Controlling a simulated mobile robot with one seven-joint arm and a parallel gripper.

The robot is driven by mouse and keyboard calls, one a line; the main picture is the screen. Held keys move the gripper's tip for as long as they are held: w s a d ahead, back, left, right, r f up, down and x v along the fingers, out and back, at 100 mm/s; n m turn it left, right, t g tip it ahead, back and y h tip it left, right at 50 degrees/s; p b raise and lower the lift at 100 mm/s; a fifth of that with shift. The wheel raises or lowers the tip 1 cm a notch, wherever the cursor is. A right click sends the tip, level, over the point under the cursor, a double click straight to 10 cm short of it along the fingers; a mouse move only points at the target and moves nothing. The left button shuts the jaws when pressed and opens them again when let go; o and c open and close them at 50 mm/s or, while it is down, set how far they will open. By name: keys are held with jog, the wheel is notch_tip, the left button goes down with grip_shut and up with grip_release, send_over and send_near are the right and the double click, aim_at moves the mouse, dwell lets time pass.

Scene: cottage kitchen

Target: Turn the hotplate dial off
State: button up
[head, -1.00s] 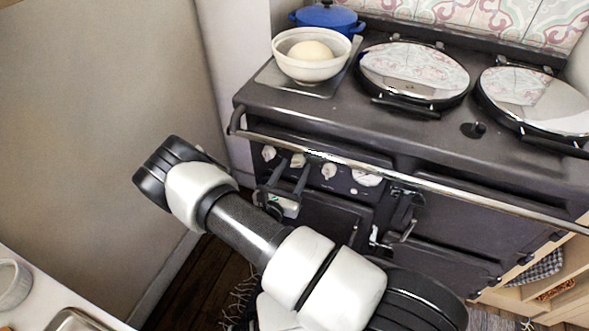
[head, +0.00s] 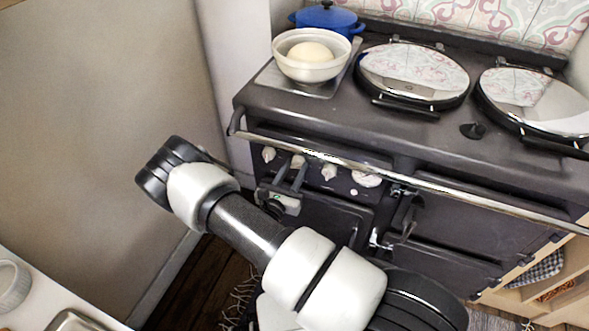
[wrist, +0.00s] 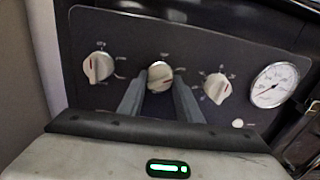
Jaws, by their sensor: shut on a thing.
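Three cream dials sit in a row on the dark control panel (wrist: 125,45) of the range. The left dial (wrist: 98,67) and the right dial (wrist: 217,87) stand free, and they also show in the head view (head: 268,153) (head: 329,172). The middle dial (wrist: 159,74) is between the two fingers of my gripper (wrist: 159,88), which is shut on it. My gripper also shows in the head view (head: 294,170), reaching up to the panel under the rail. The dial labels are too small to read.
A round gauge (wrist: 273,85) and a small pale button (wrist: 238,123) are right of the dials. A chrome rail (head: 400,178) runs above the panel. A bowl with dough (head: 312,66), a blue pot (head: 327,18) and two round lids (head: 413,75) are on top.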

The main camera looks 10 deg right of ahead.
jog(key=n+p, duration=0.1)
jog(key=n, duration=1)
jog(key=shift+s, duration=0.1)
jog(key=shift+n, duration=0.3)
dwell(0.4)
jog(key=o, duration=1)
jog(key=shift+o, duration=0.2)
jog(key=p+v, duration=0.1)
jog(key=v, duration=1.6)
jog(key=shift+s, duration=0.2)
jog(key=shift+a, duration=0.1)
